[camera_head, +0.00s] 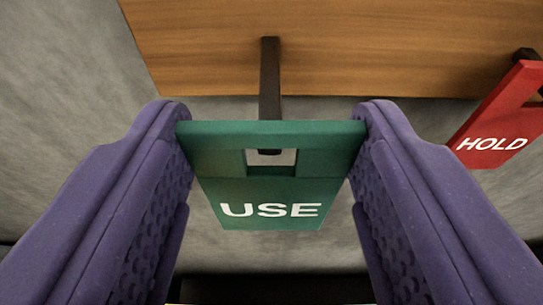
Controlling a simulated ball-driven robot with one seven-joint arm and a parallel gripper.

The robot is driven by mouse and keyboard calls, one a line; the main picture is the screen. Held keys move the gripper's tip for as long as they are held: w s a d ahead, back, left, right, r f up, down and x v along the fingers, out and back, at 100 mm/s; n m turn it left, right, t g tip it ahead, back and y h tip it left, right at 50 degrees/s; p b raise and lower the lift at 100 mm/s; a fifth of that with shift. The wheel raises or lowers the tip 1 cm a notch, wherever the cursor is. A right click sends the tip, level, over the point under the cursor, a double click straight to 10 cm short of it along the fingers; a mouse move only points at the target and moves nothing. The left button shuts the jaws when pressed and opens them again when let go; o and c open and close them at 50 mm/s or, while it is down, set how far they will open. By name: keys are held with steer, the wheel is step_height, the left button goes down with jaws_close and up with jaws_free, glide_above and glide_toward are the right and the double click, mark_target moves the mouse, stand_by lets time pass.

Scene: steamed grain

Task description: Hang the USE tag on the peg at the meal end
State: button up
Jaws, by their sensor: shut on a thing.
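The green USE tag (270,192) is held between the two purple fingers of my gripper (271,140), which press on its left and right edges. The tag has a rectangular hole near its top. A dark peg (270,80) sticks out from a wooden board (400,45), and its tip shows in or behind the tag's hole. I cannot tell whether the peg passes through the hole or ends behind it.
A red HOLD tag (497,128) hangs at the right on another dark peg (526,54), close to my right finger. A grey wall (75,70) shows to the left of the board and below it. The space left of the peg is clear.

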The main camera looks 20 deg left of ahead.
steer(key=shift+w+a+p, duration=0.25)
steer(key=shift+w+p, duration=0.1)
steer(key=shift+w, duration=0.25)
steer(key=shift+w+a+p, duration=0.25)
steer(key=shift+w+p, duration=0.1)
steer(key=shift+w, duration=0.2)
steer(key=shift+w+a+f+b, duration=0.2)
steer(key=shift+w+f+b, duration=0.1)
steer(key=shift+w+b, duration=0.3)
steer(key=shift+r+b, duration=0.1)
steer(key=shift+b, duration=0.3)
steer(key=shift+w+a, duration=0.1)
steer(key=o, duration=1.1)
